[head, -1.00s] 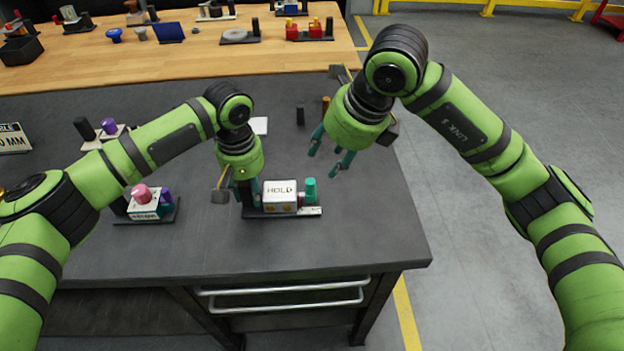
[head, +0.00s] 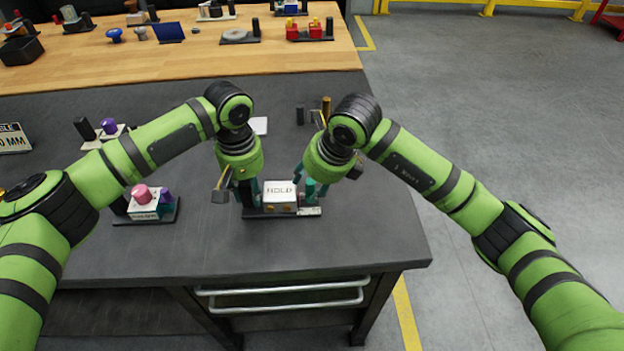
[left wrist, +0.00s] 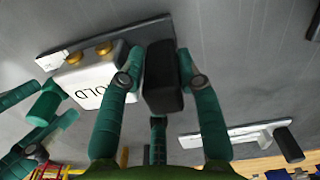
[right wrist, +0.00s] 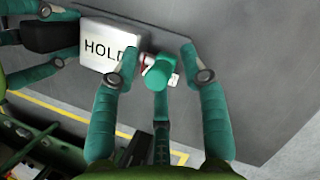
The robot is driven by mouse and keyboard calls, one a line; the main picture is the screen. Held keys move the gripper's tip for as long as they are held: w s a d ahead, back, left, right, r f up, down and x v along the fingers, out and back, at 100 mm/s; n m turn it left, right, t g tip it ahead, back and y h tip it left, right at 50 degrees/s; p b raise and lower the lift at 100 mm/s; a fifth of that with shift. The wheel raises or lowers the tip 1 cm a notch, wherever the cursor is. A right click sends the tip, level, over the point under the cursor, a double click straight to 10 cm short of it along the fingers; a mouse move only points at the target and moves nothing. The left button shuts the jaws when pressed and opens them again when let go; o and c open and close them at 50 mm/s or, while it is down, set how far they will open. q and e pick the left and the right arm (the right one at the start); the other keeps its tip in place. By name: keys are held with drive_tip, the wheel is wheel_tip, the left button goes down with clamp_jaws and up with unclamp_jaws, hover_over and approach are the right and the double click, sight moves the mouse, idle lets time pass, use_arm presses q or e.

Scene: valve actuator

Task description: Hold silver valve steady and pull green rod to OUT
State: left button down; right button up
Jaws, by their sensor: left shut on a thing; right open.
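The silver valve (head: 281,191), a box marked HOLD, sits on a dark base plate near the front of the grey bench. The green rod (head: 310,188) stands at its right end; in the right wrist view its green top (right wrist: 158,75) joins a reddish stem at the box. My left gripper (head: 248,190) is shut on the black upright block (left wrist: 162,80) at the valve's left end. My right gripper (head: 312,180) is open above the rod. In the right wrist view its fingers are on either side of the rod, with visible gaps.
A device with a pink knob (head: 142,193) stands to the left. A black post (head: 300,115) and a white plate (head: 259,125) lie behind the arms. The bench top right of the valve is clear up to its edge.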

clamp_jaws()
use_arm(q)
drive_tip(key=shift+s, duration=0.1)
use_arm(e)
drive_tip(key=shift+w+d, duration=0.15)
drive_tip(key=shift+d, duration=0.1)
use_arm(q)
drive_tip(key=shift+d+f, duration=0.1)
use_arm(e)
drive_tip(key=d, duration=0.4)
drive_tip(key=shift+d+r, duration=0.1)
drive_tip(key=shift+d, duration=0.1)
drive_tip(key=shift+w, duration=0.1)
drive_tip(key=shift+a, duration=0.1)
use_arm(q)
drive_tip(key=shift+a, duration=0.2)
use_arm(e)
unclamp_jaws()
